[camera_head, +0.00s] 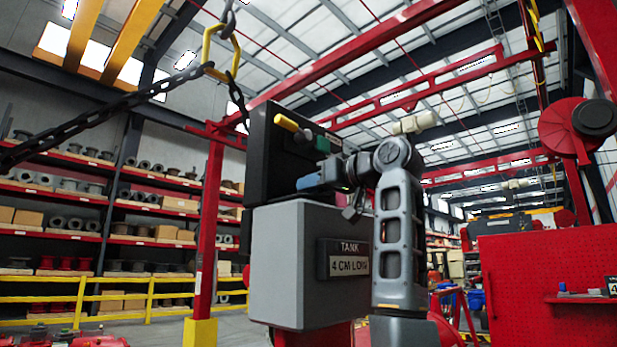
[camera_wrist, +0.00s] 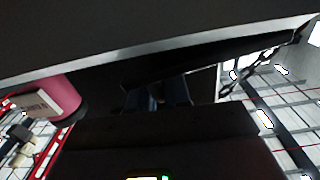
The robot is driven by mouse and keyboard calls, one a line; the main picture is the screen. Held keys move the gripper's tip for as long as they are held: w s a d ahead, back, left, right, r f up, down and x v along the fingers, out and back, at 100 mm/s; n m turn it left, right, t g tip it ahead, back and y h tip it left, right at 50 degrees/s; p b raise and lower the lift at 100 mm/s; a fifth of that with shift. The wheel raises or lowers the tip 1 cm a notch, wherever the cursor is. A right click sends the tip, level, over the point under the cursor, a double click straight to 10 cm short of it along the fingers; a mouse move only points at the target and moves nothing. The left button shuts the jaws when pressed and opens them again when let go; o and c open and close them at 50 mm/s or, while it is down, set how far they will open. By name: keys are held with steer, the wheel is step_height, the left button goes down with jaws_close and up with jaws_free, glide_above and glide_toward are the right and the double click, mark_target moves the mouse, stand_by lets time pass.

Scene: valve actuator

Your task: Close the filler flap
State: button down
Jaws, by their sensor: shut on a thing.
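The grey tank box (camera_head: 300,245) carries a plate (camera_head: 344,259) reading "TANK 4 CM LOW". A black panel (camera_head: 272,150), apparently the filler flap, stands upright above the tank, with a yellow grip and a green piece on it. My gripper (camera_head: 308,182) reaches in from the right, low at the panel's face. In the wrist view, my gripper (camera_wrist: 158,97) has its fingers at a dark slab (camera_wrist: 215,58), apparently the flap. It is shut on a dark part there; the exact contact is lost in shadow.
A chain (camera_head: 105,115) with a yellow link (camera_head: 220,55) hangs at the left of the panel. A red post (camera_head: 208,230) stands left of the tank. A red pegboard (camera_head: 550,285) is at right. In the wrist view, a pinkish-red cylinder (camera_wrist: 62,95) sits at left.

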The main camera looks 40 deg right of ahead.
steer(key=shift+w+a+f, duration=0.1)
steer(key=shift+a+f, duration=0.15)
steer(key=shift+d+f, duration=0.2)
steer(key=shift+f, duration=0.3)
steer(key=c, duration=1.3)
jaws_free()
steer(key=shift+o, duration=0.7)
steer(key=shift+d+m, duration=0.15)
steer(key=shift+m, duration=0.15)
steer(key=s+b, duration=0.2)
steer(key=s, duration=0.5)
steer(key=shift+s, duration=0.4)
steer(key=shift+d, duration=0.1)
